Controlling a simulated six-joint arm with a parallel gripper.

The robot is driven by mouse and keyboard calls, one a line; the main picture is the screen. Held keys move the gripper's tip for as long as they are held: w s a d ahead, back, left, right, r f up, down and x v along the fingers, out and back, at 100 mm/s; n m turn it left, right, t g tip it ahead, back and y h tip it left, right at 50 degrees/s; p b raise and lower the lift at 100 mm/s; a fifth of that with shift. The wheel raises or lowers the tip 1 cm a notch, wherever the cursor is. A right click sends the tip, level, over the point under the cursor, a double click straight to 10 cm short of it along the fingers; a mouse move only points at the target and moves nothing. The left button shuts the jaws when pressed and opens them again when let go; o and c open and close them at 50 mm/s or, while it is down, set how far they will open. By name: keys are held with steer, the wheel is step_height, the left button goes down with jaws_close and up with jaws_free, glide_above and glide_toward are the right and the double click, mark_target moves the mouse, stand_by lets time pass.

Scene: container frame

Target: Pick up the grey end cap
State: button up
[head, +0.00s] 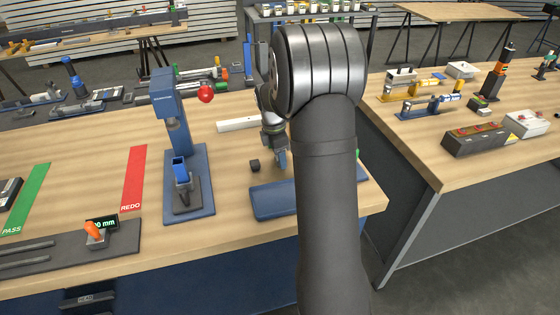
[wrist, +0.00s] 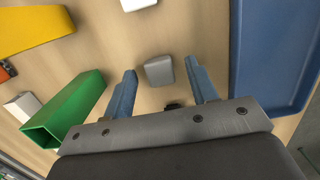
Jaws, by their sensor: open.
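The grey end cap (wrist: 159,70) is a small rounded block lying on the wooden bench top in the wrist view. It sits just beyond and between the fingertips of my gripper (wrist: 158,76). The two blue fingers are apart, with nothing held between them. I cannot tell whether they are at the height of the cap. In the head view, my gripper (head: 278,163) points down over the bench, partly hidden by my arm. I cannot make out the grey cap for sure there. A small dark block (head: 255,165) lies left of the gripper.
A blue tray (wrist: 275,50) lies to the right in the wrist view, and in front of the gripper in the head view (head: 272,204). A green channel (wrist: 68,112) and a yellow piece (wrist: 32,28) lie left. A blue press (head: 172,118) stands left of my gripper.

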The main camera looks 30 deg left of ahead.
steer(key=shift+c, duration=0.2)
steer(key=c, duration=1)
